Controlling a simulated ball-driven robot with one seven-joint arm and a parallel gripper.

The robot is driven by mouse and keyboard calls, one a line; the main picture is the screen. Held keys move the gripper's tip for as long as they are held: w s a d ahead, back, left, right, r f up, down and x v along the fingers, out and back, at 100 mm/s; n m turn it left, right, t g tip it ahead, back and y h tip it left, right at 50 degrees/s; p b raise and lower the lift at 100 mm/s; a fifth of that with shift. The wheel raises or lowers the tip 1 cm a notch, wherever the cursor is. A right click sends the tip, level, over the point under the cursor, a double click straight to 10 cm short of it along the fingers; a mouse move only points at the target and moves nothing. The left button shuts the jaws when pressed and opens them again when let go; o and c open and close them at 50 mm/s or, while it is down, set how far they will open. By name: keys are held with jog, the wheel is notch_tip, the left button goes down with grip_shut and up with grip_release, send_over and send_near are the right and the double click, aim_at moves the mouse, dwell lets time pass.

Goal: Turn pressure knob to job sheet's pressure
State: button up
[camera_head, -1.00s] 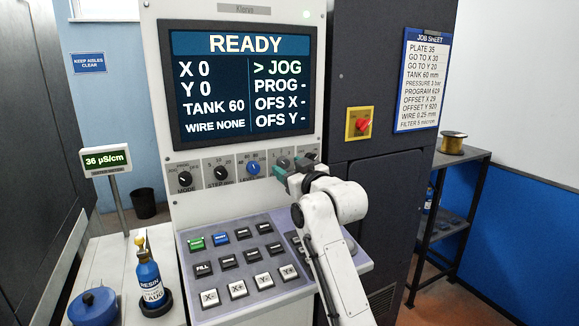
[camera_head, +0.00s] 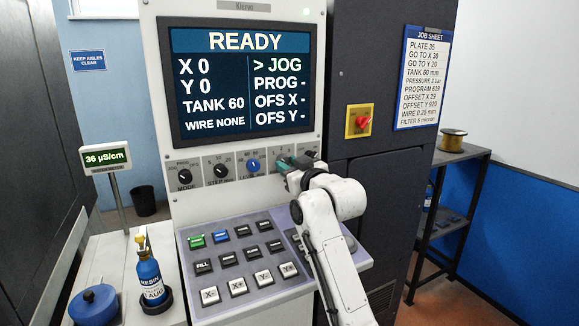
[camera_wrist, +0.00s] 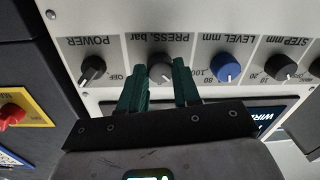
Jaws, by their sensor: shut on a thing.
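The job sheet (camera_head: 421,80) hangs at the right in the head view and reads "PRESSURE 3 bar".
The blue level knob (camera_wrist: 225,66) stands beside one finger, and the black power knob (camera_wrist: 92,70) is on the other side. The screen (camera_head: 243,82) above reads READY and JOG. The button panel (camera_head: 262,305) lies below the knobs. A red switch (camera_head: 361,122) is on the dark cabinet.

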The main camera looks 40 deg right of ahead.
jog(key=shift+m, duration=0.3)
jog(key=m+p, duration=0.1)
jog(key=m, duration=0.2)
jog(key=shift+a, duration=0.1)
jog(key=shift+a+r+m+h+p, duration=0.2)
jog(key=shift+m+p, duration=0.9)
jog(key=shift+m, duration=2.6)
jog(key=shift+d+f+m+h+p, duration=0.1)
jog(key=shift+m+h+p, duration=0.65)
jog(key=shift+m, duration=2.95)
jog(key=shift+y+p, duration=0.35)
jog(key=o, duration=1.1)
jog(key=shift+c, duration=0.2)
